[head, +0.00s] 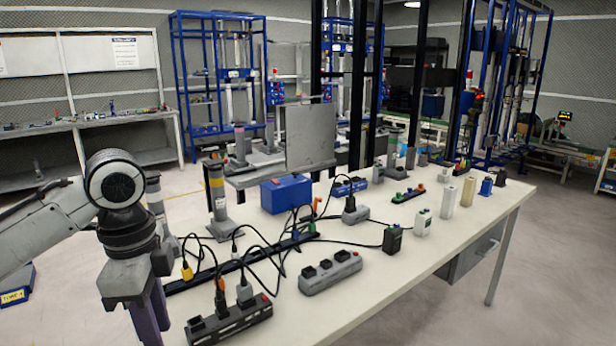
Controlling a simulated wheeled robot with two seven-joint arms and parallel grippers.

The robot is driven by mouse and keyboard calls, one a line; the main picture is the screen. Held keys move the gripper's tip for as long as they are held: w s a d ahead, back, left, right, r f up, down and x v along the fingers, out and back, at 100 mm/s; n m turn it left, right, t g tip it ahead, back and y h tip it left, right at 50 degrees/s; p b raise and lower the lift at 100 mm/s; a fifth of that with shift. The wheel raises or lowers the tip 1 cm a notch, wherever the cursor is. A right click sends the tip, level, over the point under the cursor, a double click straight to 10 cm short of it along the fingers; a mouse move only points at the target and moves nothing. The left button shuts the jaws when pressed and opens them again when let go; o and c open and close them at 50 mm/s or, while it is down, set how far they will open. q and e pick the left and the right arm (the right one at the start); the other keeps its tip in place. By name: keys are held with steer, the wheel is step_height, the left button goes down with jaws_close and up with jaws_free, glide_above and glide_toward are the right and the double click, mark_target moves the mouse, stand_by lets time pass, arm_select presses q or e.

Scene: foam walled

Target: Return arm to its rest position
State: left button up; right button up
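My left arm (115,200) comes in from the left and bends downward at the table's near left corner. My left gripper (151,318) hangs below it, pointing down, beside the left edge of the table. Its fingers overlap in this view and run near the bottom of the picture, so its opening is not clear. I see nothing held in it. My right arm and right gripper do not show.
A long white table (390,285) holds power strips (331,272), cables, adapters and a blue box (286,194). A dark power strip (230,320) lies just right of my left gripper. A workbench (90,122) and blue racks stand behind. Floor (560,270) is clear at right.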

arm_select(q)
steer(key=d+f+n+t+h, duration=0.25)
steer(key=d+f, duration=0.55)
steer(key=f, duration=0.4)
steer(key=d+f+n+t+h, duration=0.1)
steer(key=d+f+n+h, duration=0.25)
steer(key=d+f, duration=0.7)
steer(key=s+a+f+n+t+y, duration=0.1)
steer(key=s+a+f+n+t, duration=0.1)
steer(key=s+a+f, duration=0.4)
steer(key=s+a+f+n+t+y, duration=0.2)
steer(key=s+a+f+n, duration=0.3)
steer(key=s+f, duration=0.3)
steer(key=s+a+t, duration=0.1)
steer(key=s, duration=0.2)
steer(key=shift+f+n, duration=0.25)
steer(key=shift+n, duration=0.05)
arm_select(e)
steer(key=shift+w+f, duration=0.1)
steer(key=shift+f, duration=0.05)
arm_select(q)
steer(key=shift+a, duration=0.1)
